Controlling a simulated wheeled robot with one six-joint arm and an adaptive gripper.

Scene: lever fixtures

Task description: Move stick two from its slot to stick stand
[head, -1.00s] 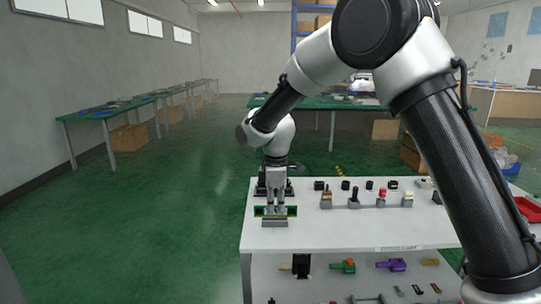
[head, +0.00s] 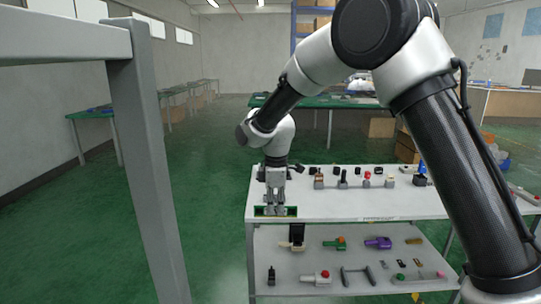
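A row of small upright sticks runs along the table top: one with a brown top (head: 319,179), a black one (head: 343,179) and one with a red top (head: 366,180). They stand on small grey bases. I cannot tell which one is stick two, or which fixture is the stick stand. My gripper (head: 275,208) points down at the left end of the table, left of the row. A green-edged flat piece (head: 262,211) is at its tips by the front edge. The fingers are too small to tell open from shut or whether they hold anything.
The white table (head: 340,207) has a lower shelf (head: 355,265) with green, purple and red-ended parts. A grey metal frame (head: 150,165) stands close on the left. Green benches (head: 320,103) are farther back. Green floor (head: 215,205) is clear between the frame and table.

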